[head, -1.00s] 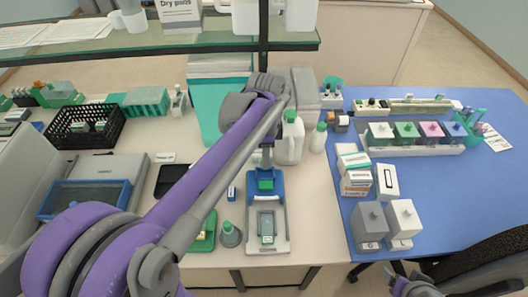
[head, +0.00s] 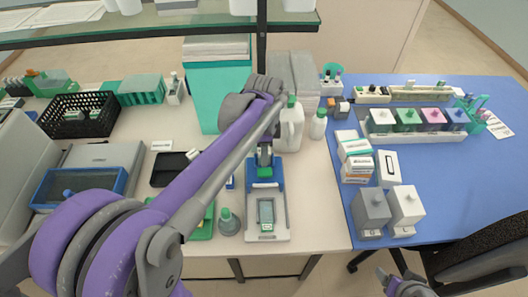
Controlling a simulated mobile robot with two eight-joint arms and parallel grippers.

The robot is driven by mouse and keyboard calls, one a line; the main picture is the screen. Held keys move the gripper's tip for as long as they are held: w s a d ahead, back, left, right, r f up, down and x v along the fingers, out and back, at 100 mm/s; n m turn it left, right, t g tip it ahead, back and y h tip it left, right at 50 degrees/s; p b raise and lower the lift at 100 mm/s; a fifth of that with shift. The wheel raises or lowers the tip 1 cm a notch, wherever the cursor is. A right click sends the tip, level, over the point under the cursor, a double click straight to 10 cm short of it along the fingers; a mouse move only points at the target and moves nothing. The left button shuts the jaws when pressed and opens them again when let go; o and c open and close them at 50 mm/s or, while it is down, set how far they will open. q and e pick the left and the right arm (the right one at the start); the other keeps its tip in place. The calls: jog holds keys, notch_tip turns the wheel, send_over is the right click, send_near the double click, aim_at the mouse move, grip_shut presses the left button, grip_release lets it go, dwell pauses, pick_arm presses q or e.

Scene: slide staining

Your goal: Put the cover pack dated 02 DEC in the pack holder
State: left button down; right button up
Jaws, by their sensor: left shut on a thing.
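My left gripper (head: 265,158) reaches in over the middle of the beige bench and is shut on a small green-topped pack (head: 265,172). The pack is at the blue rear part of a blue-and-grey holder (head: 281,222); I cannot tell whether it rests in it or hangs just above. Another green-and-white pack (head: 266,213) lies in the grey front part of that holder. No date is readable on either pack. My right gripper (head: 398,284) is at the bottom edge, apart from everything, and partly cut off.
A white bottle (head: 291,130) stands just behind the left gripper. A green-topped cone (head: 228,222) stands left of the holder. Stacked boxes (head: 355,162) and two grey and white containers (head: 372,212) stand on the blue mat (head: 470,190). The mat's right front is clear.

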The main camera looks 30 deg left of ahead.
pick_arm(q)
jog(key=shift+s+f, duration=0.1)
jog(key=shift+f, duration=0.2)
jog(key=c, duration=0.6)
grip_release()
jog(key=shift+o, duration=0.5)
notch_tip(320, 180, up, 11)
jog(key=shift+r+p, duration=0.2)
jog(key=shift+p, duration=0.2)
jog(key=shift+f, duration=0.1)
